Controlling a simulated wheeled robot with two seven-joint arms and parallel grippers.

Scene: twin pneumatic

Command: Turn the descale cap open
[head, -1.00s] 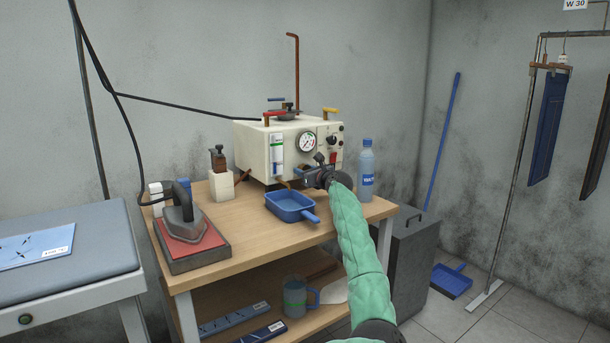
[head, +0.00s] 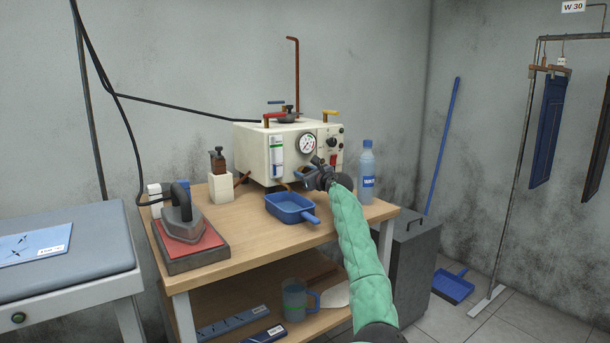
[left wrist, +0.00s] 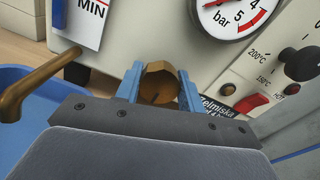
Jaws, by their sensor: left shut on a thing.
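The descale cap (left wrist: 158,86) is a brass-coloured faceted knob with a dark mark, low on the boiler's front in the left wrist view. My left gripper (left wrist: 159,78) has its blue fingers on either side of the cap and is shut on it. In the head view my left gripper (head: 320,176) is at the front of the cream boiler (head: 252,151), and it hides the cap there. My right gripper is not in view.
A brass spout (left wrist: 34,84) is left of the cap, over a blue tray (head: 291,204). A water bottle (head: 367,180) stands close to the gripper's right. An iron (head: 183,218) rests at the bench's left. Bench in front of the tray is clear.

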